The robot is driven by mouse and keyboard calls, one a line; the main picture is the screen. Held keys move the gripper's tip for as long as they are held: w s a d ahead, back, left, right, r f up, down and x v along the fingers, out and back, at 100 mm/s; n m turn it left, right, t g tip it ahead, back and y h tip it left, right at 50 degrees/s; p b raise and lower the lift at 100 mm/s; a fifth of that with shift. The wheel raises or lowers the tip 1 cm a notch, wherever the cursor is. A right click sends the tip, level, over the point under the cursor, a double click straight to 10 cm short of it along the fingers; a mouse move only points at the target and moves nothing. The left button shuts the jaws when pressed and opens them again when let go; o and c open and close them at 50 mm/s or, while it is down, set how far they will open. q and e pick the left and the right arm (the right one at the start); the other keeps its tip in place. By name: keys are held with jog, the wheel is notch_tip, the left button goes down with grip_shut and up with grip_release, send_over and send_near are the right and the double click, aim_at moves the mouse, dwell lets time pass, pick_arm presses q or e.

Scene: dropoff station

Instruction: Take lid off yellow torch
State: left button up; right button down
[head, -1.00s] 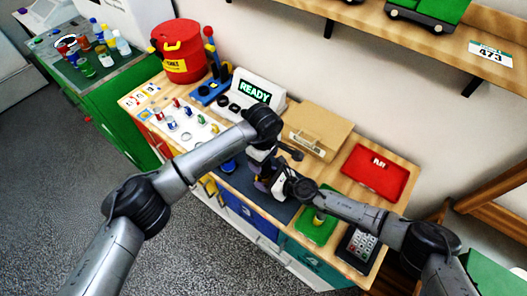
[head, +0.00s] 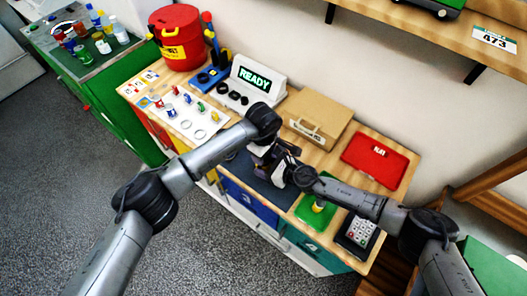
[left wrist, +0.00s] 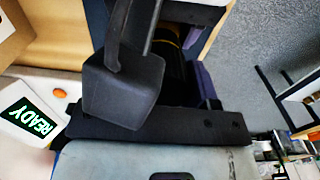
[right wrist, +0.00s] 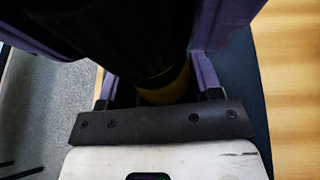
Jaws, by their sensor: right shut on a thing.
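The yellow torch (right wrist: 165,88) shows in the right wrist view as a dark cylinder with a yellow band, between the purple fingers of my right gripper (right wrist: 150,95), which is shut on it. The left wrist view also shows a dark cylinder with a yellow part (left wrist: 170,38) beside a purple finger. In the head view my left gripper (head: 263,152) and right gripper (head: 290,170) are close together above the dark mat (head: 240,168). A black block covers part of the left wrist view, so my left gripper's opening is hidden. The lid cannot be told apart.
Behind stand a cardboard box (head: 318,112), a red tray (head: 375,160) and the READY display (head: 256,80). Small parts lie on a white sheet at left.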

pick_arm(q)
jog(key=c, duration=0.5)
jog(key=n, duration=0.9)
jog(key=shift+n, duration=0.4)
jog(key=o, duration=1)
jog(key=shift+r, duration=0.1)
